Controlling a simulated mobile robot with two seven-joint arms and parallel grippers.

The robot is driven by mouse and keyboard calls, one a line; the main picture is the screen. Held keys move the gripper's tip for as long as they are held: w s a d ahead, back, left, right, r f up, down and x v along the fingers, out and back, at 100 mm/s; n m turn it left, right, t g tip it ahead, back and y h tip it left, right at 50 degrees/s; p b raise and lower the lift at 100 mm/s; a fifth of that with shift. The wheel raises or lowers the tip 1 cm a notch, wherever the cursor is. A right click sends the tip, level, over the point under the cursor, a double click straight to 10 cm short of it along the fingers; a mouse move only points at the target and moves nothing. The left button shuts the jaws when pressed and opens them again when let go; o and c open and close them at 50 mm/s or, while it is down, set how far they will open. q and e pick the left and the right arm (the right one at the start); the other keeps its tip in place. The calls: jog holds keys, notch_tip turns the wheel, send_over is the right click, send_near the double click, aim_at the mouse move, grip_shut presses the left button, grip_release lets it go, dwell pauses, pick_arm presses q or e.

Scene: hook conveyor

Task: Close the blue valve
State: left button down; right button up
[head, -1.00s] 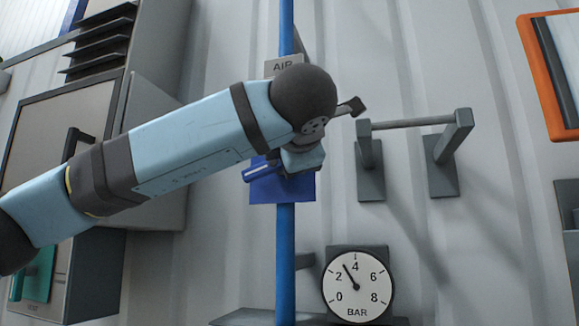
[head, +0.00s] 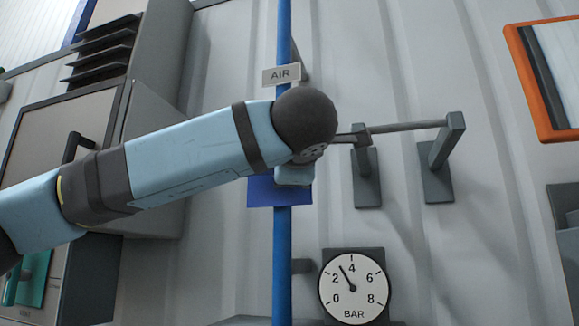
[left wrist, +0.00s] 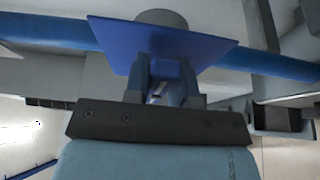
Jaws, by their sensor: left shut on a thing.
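The blue valve shows in the head view as a square blue plate (head: 263,192) on the vertical blue pipe (head: 283,245). My left wrist covers much of it there. My left gripper sits in front of the plate, its fingertips hidden in the head view. In the left wrist view the left gripper (left wrist: 164,84) is shut on the valve's handle (left wrist: 158,93), with the blue plate (left wrist: 110,32) just beyond the fingers. The handle's exact angle is hard to tell. My right gripper is in neither view.
An AIR label (head: 280,75) hangs on the pipe above. A grey bar on two brackets (head: 438,160) stands close to the right of my wrist. A BAR gauge (head: 354,287) is below, its needle just under 4. A grey cabinet (head: 150,150) is at left.

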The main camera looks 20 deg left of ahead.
pick_arm(q)
jog(key=c, duration=1)
grip_release()
jog(key=shift+o, duration=0.2)
jog(key=b+v, duration=0.2)
jog(key=v, duration=1.2)
jog(key=shift+b, duration=0.4)
jog(key=shift+w+f, duration=0.1)
